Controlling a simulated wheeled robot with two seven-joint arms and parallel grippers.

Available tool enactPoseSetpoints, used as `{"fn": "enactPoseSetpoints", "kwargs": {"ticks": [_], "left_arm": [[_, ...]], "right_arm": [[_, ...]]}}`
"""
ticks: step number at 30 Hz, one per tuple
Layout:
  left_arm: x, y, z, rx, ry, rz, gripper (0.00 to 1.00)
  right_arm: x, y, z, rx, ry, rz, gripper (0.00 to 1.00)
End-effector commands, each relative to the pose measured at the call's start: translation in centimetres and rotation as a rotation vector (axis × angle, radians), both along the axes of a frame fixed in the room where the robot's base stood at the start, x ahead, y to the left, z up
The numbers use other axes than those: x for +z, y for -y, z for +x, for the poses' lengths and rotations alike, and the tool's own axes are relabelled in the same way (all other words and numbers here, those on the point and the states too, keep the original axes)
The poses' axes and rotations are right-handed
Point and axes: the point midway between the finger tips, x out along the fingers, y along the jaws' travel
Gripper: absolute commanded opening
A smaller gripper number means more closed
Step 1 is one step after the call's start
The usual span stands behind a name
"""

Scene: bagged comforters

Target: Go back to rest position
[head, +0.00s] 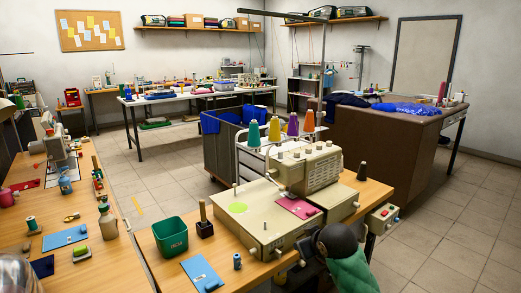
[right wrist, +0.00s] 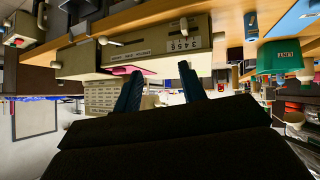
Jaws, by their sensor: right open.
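My right gripper (right wrist: 162,92) shows in the right wrist view, with its two dark fingers apart and nothing between them. That view is upside down. Beyond the fingers is the beige sewing machine (right wrist: 155,48) with a number label, on the wooden table edge (right wrist: 150,15). The same machine (head: 265,215) stands on the table in the head view. No bagged comforter is clearly recognisable; a bright blue soft item (head: 408,109) lies on the brown counter (head: 385,150).
A green bin (head: 170,236) and a blue card (head: 201,273) are on the near table. A blue-lined cart (head: 219,140) is behind. Tiled floor (head: 450,235) is clear at the right.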

Motion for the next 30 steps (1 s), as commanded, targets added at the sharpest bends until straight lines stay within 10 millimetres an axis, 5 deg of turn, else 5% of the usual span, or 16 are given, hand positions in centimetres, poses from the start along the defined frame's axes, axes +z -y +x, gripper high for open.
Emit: {"fn": "enactPoseSetpoints", "kwargs": {"ticks": [30], "left_arm": [[6.9,-2.4,0.6,0.044,0.026,0.025,0.36]], "right_arm": [[-17.6,1.0,-30.5,-0.178,-0.454,0.056,0.41]]}}
